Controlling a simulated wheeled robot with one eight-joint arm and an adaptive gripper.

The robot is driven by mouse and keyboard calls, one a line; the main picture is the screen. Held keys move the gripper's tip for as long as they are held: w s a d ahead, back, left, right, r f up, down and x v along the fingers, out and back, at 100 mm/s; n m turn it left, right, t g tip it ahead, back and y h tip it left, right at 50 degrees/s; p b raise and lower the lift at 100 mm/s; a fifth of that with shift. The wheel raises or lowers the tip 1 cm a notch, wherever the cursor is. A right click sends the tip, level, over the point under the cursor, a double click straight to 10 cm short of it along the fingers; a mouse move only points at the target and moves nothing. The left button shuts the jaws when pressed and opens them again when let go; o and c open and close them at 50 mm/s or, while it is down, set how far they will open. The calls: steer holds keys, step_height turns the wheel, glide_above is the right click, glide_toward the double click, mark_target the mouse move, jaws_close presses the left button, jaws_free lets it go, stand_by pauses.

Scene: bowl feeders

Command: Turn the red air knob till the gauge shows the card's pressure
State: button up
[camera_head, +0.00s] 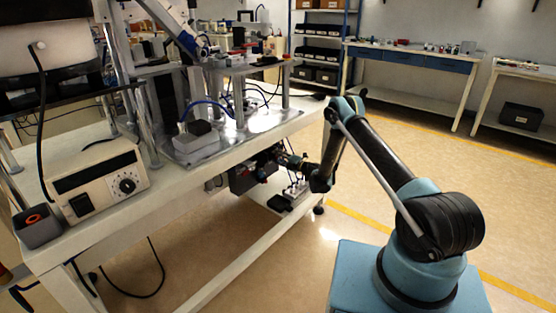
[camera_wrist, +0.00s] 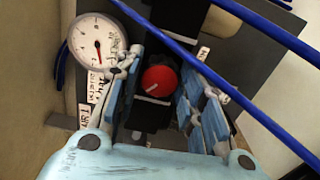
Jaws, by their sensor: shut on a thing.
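The red air knob (camera_wrist: 159,80) sits between the two blue-padded fingers of my gripper (camera_wrist: 160,92) in the wrist view. The fingers are shut on it from both sides. A white pointer line on the knob points to the lower left. The round white gauge (camera_wrist: 93,42) is left of the knob; its red needle points almost straight down in the picture, and its scale is too small to read. White printed labels (camera_wrist: 95,88) lie below the gauge; I cannot tell which is the card. In the head view my gripper (camera_head: 284,158) reaches the dark unit under the bench.
Blue hoses (camera_wrist: 215,72) cross the wrist view close above the fingers. In the head view, the white bench (camera_head: 115,212) overhangs the dark unit (camera_head: 243,178). A power strip (camera_head: 288,197) lies on the lower shelf. The floor to the right is open.

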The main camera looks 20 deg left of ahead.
steer(key=m, duration=1.3)
steer(key=shift+w+d+f+m, duration=0.1)
steer(key=shift+f+m, duration=0.05)
steer(key=shift+m, duration=0.25)
stand_by(0.3)
steer(key=o, duration=1.1)
steer(key=shift+c, duration=0.2)
step_height(320, 180, up, 10)
